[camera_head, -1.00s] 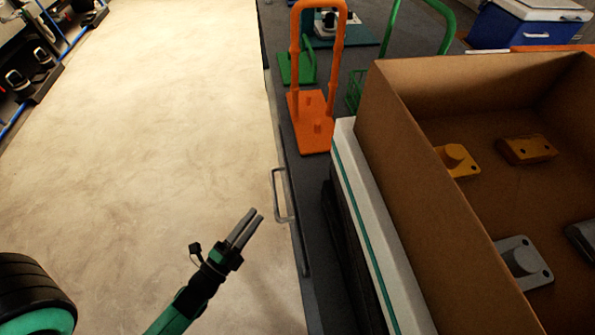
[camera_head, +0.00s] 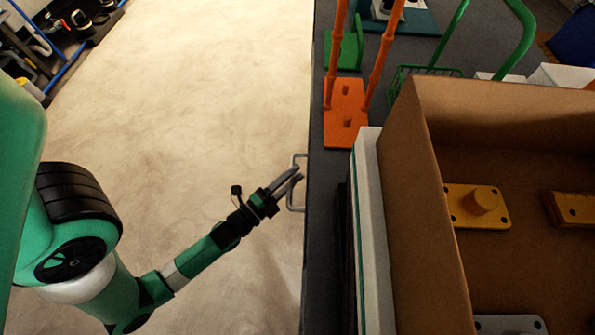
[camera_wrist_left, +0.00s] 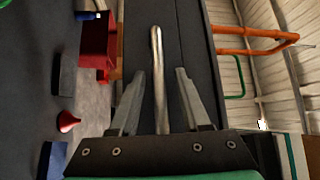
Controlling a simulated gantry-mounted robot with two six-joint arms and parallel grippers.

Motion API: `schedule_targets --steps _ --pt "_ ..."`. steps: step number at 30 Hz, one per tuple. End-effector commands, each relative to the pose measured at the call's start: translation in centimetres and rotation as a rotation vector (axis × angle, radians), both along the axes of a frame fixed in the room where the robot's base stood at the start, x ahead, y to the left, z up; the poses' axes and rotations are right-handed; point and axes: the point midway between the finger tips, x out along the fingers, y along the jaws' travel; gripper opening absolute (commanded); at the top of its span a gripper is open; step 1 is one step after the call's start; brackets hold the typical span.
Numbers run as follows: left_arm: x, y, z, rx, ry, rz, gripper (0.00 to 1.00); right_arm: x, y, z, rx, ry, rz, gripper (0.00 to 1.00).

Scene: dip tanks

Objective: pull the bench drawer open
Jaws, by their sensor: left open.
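The bench drawer's handle (camera_head: 298,208) is a grey metal bar on the left side of the dark bench (camera_head: 328,215). In the left wrist view the handle (camera_wrist_left: 157,75) is a pale bar running lengthwise between the two fingers. My left gripper (camera_head: 293,174) is at the handle, its fingertips overlapping it in the head view. The left gripper (camera_wrist_left: 157,75) is open, with a gap between each finger and the bar. The drawer front (camera_wrist_left: 185,60) shows as a dark panel behind the handle. My right gripper is not in view.
A large cardboard box (camera_head: 425,200) with yellow and grey parts stands on the bench, beside a white case (camera_head: 370,230). An orange stand (camera_head: 346,110) and a green basket (camera_head: 430,72) stand farther back. The floor (camera_head: 200,90) left of the bench is clear.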

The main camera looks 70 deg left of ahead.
Motion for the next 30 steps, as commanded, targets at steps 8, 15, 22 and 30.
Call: schedule_targets --steps 8,15,22,30 --pt "-0.01 -0.01 -0.03 0.000 0.000 0.000 0.27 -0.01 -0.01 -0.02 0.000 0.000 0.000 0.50" --pt "-0.01 -0.02 -0.01 0.000 0.000 0.000 0.00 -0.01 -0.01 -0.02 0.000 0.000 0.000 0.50" --pt "-0.02 -0.02 0.01 0.000 -0.001 0.000 0.00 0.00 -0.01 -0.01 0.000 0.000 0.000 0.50" --pt "-0.02 -0.01 0.04 -0.001 -0.001 0.000 0.00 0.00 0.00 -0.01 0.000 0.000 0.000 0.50"
